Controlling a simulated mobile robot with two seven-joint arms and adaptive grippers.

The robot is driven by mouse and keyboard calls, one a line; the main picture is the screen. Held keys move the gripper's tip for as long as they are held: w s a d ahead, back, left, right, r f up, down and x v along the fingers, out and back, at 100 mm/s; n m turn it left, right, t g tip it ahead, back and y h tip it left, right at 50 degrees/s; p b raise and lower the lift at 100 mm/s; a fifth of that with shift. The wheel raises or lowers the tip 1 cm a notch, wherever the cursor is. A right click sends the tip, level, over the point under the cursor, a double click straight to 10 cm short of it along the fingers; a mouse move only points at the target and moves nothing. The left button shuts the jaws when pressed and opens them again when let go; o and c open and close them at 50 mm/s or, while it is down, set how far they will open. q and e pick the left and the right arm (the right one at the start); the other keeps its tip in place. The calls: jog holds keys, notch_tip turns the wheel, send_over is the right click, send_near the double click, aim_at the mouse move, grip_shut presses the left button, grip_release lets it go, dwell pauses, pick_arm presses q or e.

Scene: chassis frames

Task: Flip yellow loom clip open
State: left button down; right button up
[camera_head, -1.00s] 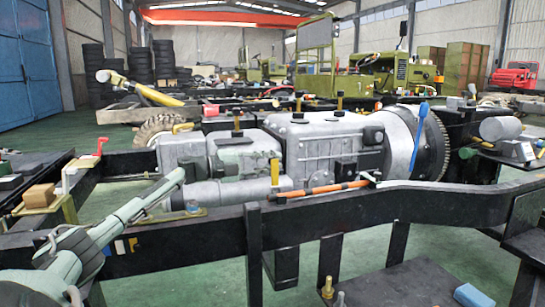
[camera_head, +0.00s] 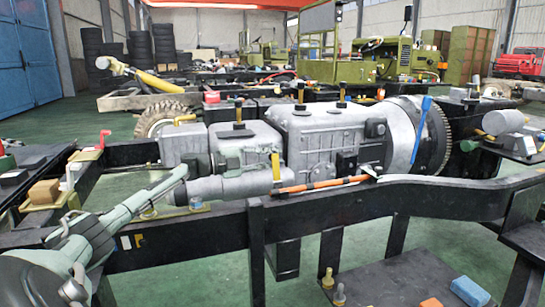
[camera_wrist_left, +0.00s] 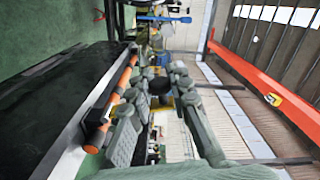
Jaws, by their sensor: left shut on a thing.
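A yellow clip (camera_head: 275,166) stands upright beside the left end of the orange wiring loom (camera_head: 318,186) on the near black chassis rail. The loom also shows in the left wrist view (camera_wrist_left: 97,122), with black bands around it. My right gripper is not in view.
A large grey engine (camera_head: 320,135) fills the space behind the rail. The black rail (camera_head: 210,232) crosses in front of it. A blue block (camera_head: 470,291) lies at the lower right, and a brown block (camera_head: 43,190) sits at the left. The air above the loom is clear.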

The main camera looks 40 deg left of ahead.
pick_arm(q)
jog(key=c, duration=1.4)
grip_release()
jog(key=shift+a, duration=0.1)
jog(key=v, duration=1.2)
